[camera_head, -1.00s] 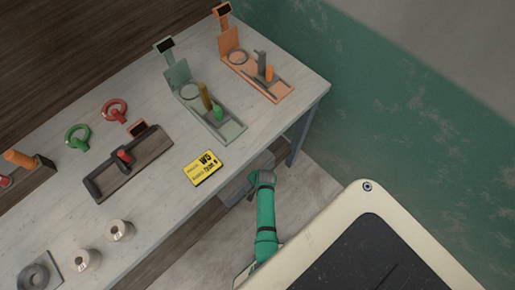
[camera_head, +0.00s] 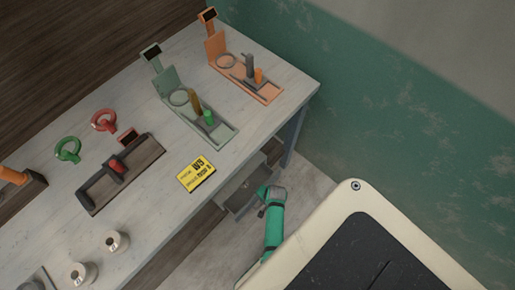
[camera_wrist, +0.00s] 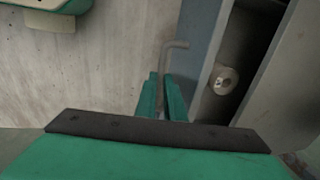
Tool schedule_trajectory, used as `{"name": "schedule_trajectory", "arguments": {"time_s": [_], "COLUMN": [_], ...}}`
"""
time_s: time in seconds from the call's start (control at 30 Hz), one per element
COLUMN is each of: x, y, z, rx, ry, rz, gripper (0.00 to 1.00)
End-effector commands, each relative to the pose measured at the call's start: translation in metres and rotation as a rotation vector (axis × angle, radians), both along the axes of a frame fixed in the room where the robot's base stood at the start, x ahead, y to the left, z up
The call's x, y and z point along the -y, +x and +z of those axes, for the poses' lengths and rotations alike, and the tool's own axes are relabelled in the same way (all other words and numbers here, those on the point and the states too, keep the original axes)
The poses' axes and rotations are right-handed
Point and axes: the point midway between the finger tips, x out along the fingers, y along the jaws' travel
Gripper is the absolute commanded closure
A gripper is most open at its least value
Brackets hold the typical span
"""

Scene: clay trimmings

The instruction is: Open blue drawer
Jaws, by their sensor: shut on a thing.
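The blue-grey drawer (camera_wrist: 203,48) stands partly pulled out, its front panel running top to bottom in the wrist view. Its open inside shows to the right of that panel. In the head view the drawer (camera_head: 238,196) sticks out from under the table's right end. A grey bar handle (camera_wrist: 177,44) stands off the drawer front. My gripper (camera_wrist: 162,85) has its green fingers shut on this handle, which passes between them. In the head view my green arm reaches the drawer front, and the fingertips are hidden there.
A pale roll (camera_wrist: 222,81) lies inside the drawer. The table (camera_head: 140,215) above holds a yellow sign (camera_head: 197,175), a green stand (camera_head: 215,130), an orange stand (camera_head: 262,90) and other items. A table leg (camera_head: 291,140) is right of the drawer. Floor is clear in front.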

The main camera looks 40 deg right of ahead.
Motion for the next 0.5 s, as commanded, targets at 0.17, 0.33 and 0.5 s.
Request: {"name": "schedule_trajectory", "arguments": {"time_s": [0.17, 0.33, 0.5], "x": [-0.006, -0.004, -0.003], "y": [-0.048, -0.082, -0.107], "z": [-0.003, -0.003, -0.004], "rx": [-0.008, -0.008, -0.008], "ry": [0.018, 0.018, 0.02], "rz": [0.005, 0.01, 0.011], "gripper": [1.0, 1.0, 1.0]}}
